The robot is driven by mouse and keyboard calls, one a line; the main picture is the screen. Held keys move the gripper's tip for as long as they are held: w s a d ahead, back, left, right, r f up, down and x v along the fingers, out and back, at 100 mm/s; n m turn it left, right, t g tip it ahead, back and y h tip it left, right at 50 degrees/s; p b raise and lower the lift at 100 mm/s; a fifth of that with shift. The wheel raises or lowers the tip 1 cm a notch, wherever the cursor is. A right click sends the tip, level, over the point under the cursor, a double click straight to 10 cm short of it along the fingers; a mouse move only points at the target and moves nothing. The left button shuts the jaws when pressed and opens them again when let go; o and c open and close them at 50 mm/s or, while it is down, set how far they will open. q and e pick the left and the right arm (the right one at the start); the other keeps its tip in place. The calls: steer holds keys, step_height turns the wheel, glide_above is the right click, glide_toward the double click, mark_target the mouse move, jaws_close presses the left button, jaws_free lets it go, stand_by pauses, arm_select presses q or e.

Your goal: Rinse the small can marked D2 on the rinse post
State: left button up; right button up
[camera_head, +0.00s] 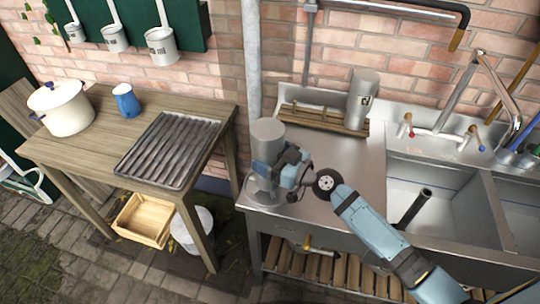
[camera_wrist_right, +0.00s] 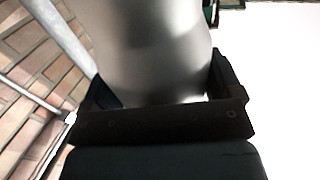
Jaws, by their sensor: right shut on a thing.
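My right gripper (camera_head: 283,170) is shut on a plain grey metal can (camera_head: 268,134) above the left end of the steel counter. The can looks roughly upright, and no mark shows on the side I see. In the right wrist view the can (camera_wrist_right: 155,50) fills the space between the fingers. A dark post (camera_head: 414,207) stands at a slant in the left sink basin, apart from the gripper; it may be the rinse post. A second grey can (camera_head: 362,98) with a dark mark, not clearly readable, stands on a wooden slatted rack (camera_head: 318,122). My left gripper is not in view.
A round, glassy or shiny base (camera_head: 262,192) sits on the counter under the gripper. Taps (camera_head: 438,134) and a spout (camera_head: 500,85) stand behind the sink. At left, a wooden table (camera_head: 85,150) holds a white pot (camera_head: 62,108), blue mug (camera_head: 126,100) and ridged tray (camera_head: 170,150).

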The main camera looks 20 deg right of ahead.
mark_target(270, 137)
steer(key=shift+r+p, duration=2.25)
steer(key=shift+r, duration=1)
